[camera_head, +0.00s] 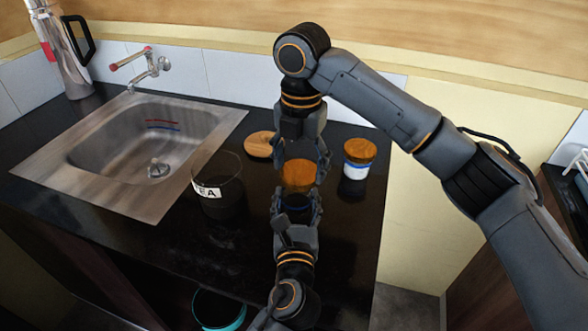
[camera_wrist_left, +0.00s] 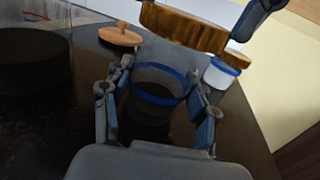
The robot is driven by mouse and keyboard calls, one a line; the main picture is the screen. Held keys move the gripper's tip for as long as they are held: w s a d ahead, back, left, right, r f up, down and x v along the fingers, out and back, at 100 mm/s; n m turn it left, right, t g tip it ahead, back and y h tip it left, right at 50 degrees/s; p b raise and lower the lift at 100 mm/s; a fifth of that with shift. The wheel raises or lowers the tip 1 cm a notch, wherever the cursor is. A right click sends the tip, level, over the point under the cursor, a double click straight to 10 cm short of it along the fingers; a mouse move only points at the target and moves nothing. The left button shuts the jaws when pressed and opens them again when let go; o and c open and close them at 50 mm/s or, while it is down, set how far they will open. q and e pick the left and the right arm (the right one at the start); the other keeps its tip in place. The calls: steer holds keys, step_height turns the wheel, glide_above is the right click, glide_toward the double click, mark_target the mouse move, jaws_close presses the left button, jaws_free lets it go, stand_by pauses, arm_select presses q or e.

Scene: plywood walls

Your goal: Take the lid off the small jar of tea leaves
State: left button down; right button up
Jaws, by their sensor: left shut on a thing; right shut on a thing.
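The small jar (camera_head: 297,203) is clear with a blue rim and dark contents. It stands upright between the fingers of my left gripper (camera_head: 297,212), which is shut on it. In the left wrist view the jar's blue rim (camera_wrist_left: 160,99) shows uncovered. The round wooden lid (camera_head: 298,176) is above the jar, apart from its rim and slightly tilted in the left wrist view (camera_wrist_left: 185,25). My right gripper (camera_head: 301,168) comes down from above and is shut on the lid.
A larger glass jar labelled TEA (camera_head: 218,190) stands open at left, with a loose wooden lid (camera_head: 260,144) lying behind it. A white-and-blue jar with a wooden lid (camera_head: 358,158) stands at right. The sink (camera_head: 130,150) and a metal flask (camera_head: 62,55) are farther left.

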arm_select(q)
steer(key=shift+d+f, duration=0.1)
arm_select(e)
step_height(320, 180, up, 2)
steer(key=shift+r, duration=0.1)
arm_select(q)
steer(key=shift+c, duration=1.6)
jaws_free()
steer(key=s, duration=1.1)
steer(key=shift+s+a, duration=0.2)
steer(key=shift+s, duration=0.5)
arm_select(e)
steer(key=shift+s, duration=0.1)
